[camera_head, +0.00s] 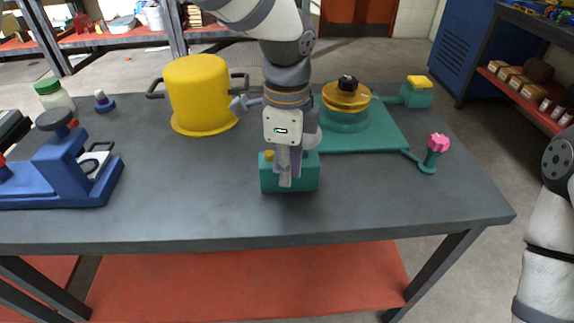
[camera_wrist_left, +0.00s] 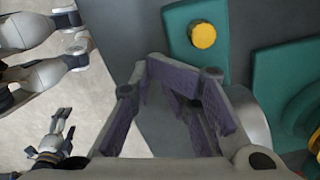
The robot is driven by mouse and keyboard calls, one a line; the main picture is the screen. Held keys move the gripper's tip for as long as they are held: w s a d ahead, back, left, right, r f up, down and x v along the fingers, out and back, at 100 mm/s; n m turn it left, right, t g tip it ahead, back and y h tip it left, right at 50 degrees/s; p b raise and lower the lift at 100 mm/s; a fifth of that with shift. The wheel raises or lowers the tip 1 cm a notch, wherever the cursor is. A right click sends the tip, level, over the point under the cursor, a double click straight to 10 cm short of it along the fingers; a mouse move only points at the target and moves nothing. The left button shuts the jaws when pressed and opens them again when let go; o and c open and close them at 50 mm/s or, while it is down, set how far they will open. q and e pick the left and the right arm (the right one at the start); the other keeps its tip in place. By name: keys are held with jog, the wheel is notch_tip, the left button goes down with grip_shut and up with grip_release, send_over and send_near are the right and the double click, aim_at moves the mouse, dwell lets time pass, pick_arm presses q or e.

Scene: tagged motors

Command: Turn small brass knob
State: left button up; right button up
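The small brass knob (camera_head: 269,155) is a short yellow-gold cylinder on top of a teal block (camera_head: 308,182) near the table's middle. In the left wrist view the knob (camera_wrist_left: 203,35) shows in full on the block (camera_wrist_left: 182,25), beyond the fingers and apart from them. My left gripper (camera_head: 286,180) points down over the block, to the right of the knob in the head view, and covers part of the block. In the left wrist view its purple-padded fingers (camera_wrist_left: 175,85) are spread with nothing between them. What looks like my right gripper (camera_wrist_left: 62,132) shows small over the floor.
Behind the block, a teal plate (camera_head: 379,137) carries a larger brass wheel (camera_head: 346,97) with a dark top. A pink knob (camera_head: 438,143) stands right. A yellow pot (camera_head: 200,95) stands back left, a blue device (camera_head: 62,170) at left. The table (camera_head: 200,205) is clear in front.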

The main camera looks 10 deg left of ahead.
pick_arm(q)
jog(key=o, duration=0.6)
jog(key=shift+r, duration=0.1)
jog(key=shift+w, duration=0.1)
